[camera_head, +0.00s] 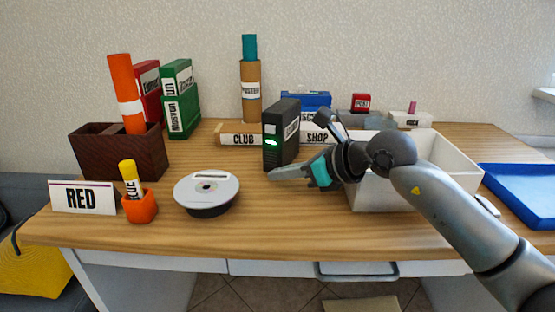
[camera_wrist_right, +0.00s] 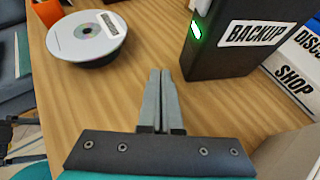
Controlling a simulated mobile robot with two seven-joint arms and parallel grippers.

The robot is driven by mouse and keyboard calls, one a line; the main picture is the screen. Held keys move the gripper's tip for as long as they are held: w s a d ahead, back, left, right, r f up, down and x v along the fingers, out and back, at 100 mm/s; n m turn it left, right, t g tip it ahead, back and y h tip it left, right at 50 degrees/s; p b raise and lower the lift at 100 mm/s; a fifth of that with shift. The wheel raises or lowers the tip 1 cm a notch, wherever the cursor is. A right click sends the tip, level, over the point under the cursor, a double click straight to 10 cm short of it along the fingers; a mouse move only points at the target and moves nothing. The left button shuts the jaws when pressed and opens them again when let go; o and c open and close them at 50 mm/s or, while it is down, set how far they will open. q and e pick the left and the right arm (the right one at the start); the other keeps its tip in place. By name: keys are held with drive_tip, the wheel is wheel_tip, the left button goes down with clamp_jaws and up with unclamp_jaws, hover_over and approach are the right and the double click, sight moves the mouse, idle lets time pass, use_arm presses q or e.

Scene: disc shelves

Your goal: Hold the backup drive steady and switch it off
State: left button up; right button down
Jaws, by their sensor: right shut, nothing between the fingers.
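The backup drive (camera_head: 282,134) is a black upright box in the middle of the desk in the head view. A green light (camera_head: 272,142) glows on its front face. In the right wrist view the drive (camera_wrist_right: 215,62) stands upright at the upper right, with a white BACKUP label (camera_wrist_right: 255,33) and the lit green spot (camera_wrist_right: 196,30). My right gripper (camera_head: 272,175) is shut and empty, low in front of the drive. In the right wrist view its fingertips (camera_wrist_right: 161,72) are together, to the left of the drive and apart from it. My left gripper is not in view.
A disc stack (camera_head: 207,192) sits left of the drive. A white bin (camera_head: 385,195) stands right, under my right arm. An orange pot (camera_head: 139,206) with a glue stick and a RED sign (camera_head: 84,198) stand front left. Bare desk lies in front.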

drive_tip(key=c, duration=1.6)
unclamp_jaws()
unclamp_jaws()
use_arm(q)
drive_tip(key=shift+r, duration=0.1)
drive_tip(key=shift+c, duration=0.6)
